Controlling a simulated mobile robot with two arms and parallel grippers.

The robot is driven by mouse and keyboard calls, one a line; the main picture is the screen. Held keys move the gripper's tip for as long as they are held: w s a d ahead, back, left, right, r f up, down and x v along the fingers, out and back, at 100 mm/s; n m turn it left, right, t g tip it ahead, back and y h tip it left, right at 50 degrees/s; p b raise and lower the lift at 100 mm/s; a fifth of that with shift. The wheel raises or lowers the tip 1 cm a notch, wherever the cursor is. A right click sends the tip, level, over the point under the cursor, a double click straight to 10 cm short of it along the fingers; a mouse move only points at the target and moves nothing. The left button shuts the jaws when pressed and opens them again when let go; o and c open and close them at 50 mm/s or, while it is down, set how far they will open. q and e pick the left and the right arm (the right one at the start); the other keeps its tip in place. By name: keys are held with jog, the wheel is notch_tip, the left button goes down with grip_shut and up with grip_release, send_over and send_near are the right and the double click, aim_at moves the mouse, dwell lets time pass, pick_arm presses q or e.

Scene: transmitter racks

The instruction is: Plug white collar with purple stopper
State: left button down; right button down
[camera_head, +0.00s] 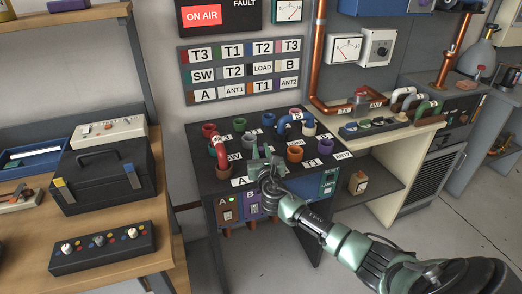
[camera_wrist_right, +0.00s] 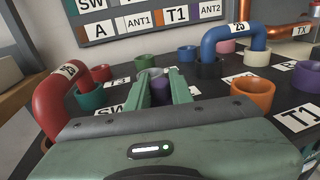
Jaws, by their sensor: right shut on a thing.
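My right gripper (camera_head: 262,160) is over the front middle of the black collar table. In the right wrist view its green fingers (camera_wrist_right: 161,91) are shut on a purple stopper (camera_wrist_right: 160,90), which is mostly hidden between them. In the head view the gripper hides the stopper. A white collar (camera_wrist_right: 257,57) stands at the back right, beneath the right end of a blue bent pipe; it also shows in the head view (camera_head: 309,130). The gripper is in front and left of this collar, apart from it. My left gripper is not in view.
A red bent pipe (camera_head: 220,150) stands at the table's left. The blue bent pipe (camera_head: 291,117) arches at the back right. An orange collar (camera_head: 295,154) and a purple collar (camera_head: 325,147) stand right of the gripper. Several other coloured collars surround it. A workbench with a black toolbox is left.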

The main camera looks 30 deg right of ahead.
jog(key=shift+f+b, duration=0.35)
jog(key=shift+f, duration=0.15)
jog(key=c, duration=1.2)
grip_release()
jog(key=shift+r, duration=0.1)
jog(key=shift+o, duration=0.2)
jog(key=v, duration=0.7)
jog(key=shift+s+a, duration=0.15)
jog(key=shift+s, duration=0.25)
